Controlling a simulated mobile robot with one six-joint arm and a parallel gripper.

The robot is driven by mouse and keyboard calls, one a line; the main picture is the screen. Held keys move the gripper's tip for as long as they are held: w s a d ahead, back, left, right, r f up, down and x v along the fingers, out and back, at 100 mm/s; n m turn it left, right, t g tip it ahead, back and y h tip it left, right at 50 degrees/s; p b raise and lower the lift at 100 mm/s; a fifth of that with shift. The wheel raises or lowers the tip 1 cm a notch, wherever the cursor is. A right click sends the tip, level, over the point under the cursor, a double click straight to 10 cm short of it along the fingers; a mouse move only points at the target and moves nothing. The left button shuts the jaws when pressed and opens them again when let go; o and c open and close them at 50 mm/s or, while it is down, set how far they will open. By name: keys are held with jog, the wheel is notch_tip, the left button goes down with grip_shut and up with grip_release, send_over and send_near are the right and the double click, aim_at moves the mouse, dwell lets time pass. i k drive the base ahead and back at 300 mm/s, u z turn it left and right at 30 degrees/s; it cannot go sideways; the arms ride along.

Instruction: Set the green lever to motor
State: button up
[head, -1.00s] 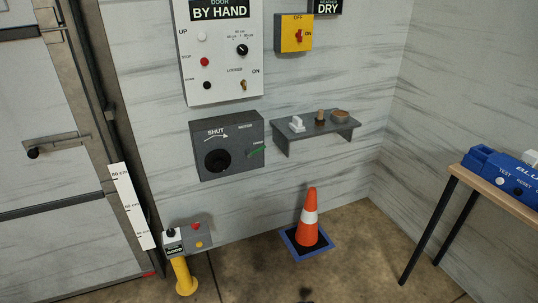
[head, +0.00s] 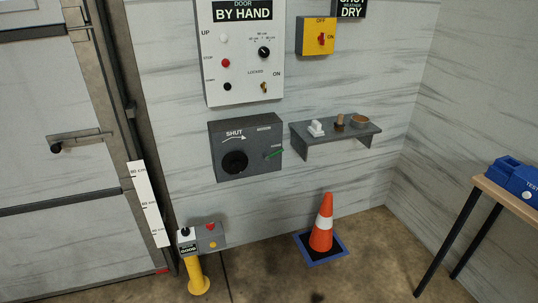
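The green lever (head: 274,154) is on the right part of a grey wall box (head: 246,147). It slants, with its right end a little higher. Small labels sit above and beside it, too small to read surely. The box also has a round black knob (head: 234,162) at its left, under the word SHUT and a curved arrow. My gripper is not in view.
Above the box hangs a white BY HAND panel (head: 215,75). A yellow ON/OFF switch box (head: 309,36) and a grey shelf (head: 345,140) are to its right. Below stand a yellow post (head: 197,275) with buttons and an orange cone (head: 322,230). A table (head: 505,197) is at right.

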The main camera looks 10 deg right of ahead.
aim_at(267, 157)
jog(key=i, duration=0.85)
jog(key=u, duration=2.4)
jog(key=i, duration=0.25)
jog(key=z, duration=0.9)
